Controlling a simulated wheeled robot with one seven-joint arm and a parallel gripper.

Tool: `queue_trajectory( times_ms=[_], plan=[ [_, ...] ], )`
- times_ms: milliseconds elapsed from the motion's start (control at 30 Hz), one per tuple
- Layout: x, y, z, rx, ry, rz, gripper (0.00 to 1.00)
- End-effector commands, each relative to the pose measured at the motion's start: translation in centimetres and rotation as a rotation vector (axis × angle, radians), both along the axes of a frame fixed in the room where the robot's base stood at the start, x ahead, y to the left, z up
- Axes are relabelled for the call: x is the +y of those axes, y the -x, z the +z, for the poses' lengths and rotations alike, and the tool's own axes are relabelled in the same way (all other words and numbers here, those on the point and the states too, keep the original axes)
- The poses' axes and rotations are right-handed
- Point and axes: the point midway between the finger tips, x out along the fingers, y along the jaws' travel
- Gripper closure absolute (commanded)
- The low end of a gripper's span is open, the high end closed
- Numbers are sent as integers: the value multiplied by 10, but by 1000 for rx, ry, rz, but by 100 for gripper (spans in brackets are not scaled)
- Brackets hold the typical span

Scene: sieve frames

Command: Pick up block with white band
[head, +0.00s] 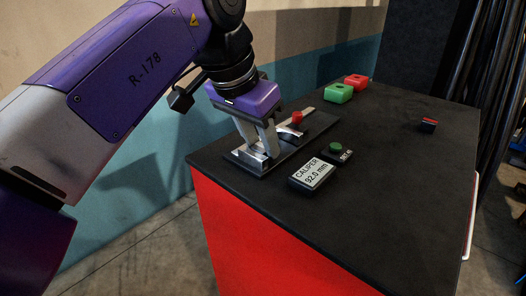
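My gripper (262,153) points down over the metal caliper fixture (290,148) on the black table top. Its two grey fingers are apart and their tips are low at the fixture's near-left end. Bright metal shows around the tips, and I cannot tell whether anything is held between them. A small dark block (427,125) with a red and a thin pale stripe lies alone at the right of the table, well away from my gripper. It is too small to tell whether the pale stripe is a white band. No other block with a white band is clearly visible.
A green box (338,93) and a red box (357,82) stand at the back. A red knob (297,117) tops the fixture. The right front of the table (400,195) is clear.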

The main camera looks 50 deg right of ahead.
Motion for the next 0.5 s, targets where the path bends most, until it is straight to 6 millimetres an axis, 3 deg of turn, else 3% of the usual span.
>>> queue_trajectory(
  times_ms=[233,400,500],
  plan=[
    [0,0,-1,-1,0,0,67],
    [0,0,-1,0,0,0,100],
    [0,0,-1,0,0,0,100]
  ],
)
